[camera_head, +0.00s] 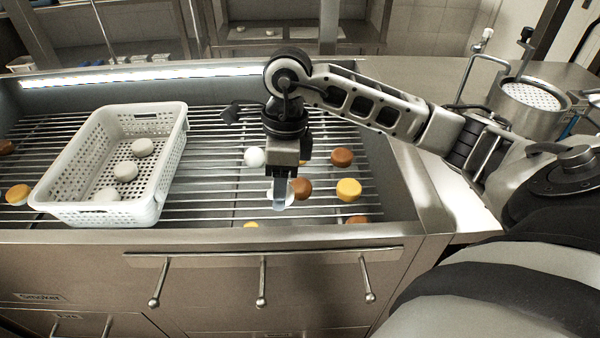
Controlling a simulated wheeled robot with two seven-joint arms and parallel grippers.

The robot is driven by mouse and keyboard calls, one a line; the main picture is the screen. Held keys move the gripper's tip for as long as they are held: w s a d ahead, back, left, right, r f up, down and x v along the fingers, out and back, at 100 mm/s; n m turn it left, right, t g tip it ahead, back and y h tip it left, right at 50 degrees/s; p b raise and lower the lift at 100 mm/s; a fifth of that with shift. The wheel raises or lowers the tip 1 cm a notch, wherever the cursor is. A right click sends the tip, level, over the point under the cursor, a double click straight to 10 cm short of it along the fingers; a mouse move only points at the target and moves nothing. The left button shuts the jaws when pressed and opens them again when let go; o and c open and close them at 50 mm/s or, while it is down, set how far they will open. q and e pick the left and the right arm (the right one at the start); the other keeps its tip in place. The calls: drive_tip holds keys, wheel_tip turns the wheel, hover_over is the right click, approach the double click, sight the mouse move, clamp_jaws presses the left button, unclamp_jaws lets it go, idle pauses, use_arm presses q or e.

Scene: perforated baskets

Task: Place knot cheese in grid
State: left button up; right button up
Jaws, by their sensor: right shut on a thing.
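My right gripper (283,202) points down over the right half of the metal bar rack (215,180). It is shut on a white cheese piece, mostly hidden by the fingers. Another white round piece (254,157) lies on the bars to the upper left of the gripper. The white perforated basket (95,213) stands at the left on the rack, with several pale round pieces inside, such as one piece (125,171) near its middle. My left gripper is not in view.
Brown pieces (342,157) and a yellow-orange piece (349,189) lie right of the gripper. A brown piece (301,188) is close beside the fingers. More pieces (17,194) lie left of the basket. The bars between basket and gripper are mostly clear. A metal pot (530,103) stands at the right.

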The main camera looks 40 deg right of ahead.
drive_tip(key=m, duration=0.1)
drive_tip(key=d+m, duration=0.1)
drive_tip(key=m, duration=0.1)
drive_tip(key=shift+f+t, duration=0.1)
drive_tip(key=shift+t, duration=0.2)
drive_tip(key=shift+w+d+m, duration=0.15)
drive_tip(key=shift+m, duration=0.25)
drive_tip(key=w+f, duration=0.3)
drive_tip(key=w, duration=0.1)
drive_tip(key=w+f, duration=0.3)
drive_tip(key=w, duration=0.1)
drive_tip(key=w+f, duration=0.3)
drive_tip(key=w, duration=0.2)
drive_tip(key=shift+p, duration=0.3)
drive_tip(key=shift+w+f, duration=0.3)
drive_tip(key=shift+f, duration=0.2)
wheel_tip(320, 180, down, 3)
drive_tip(key=shift+d+r, duration=0.1)
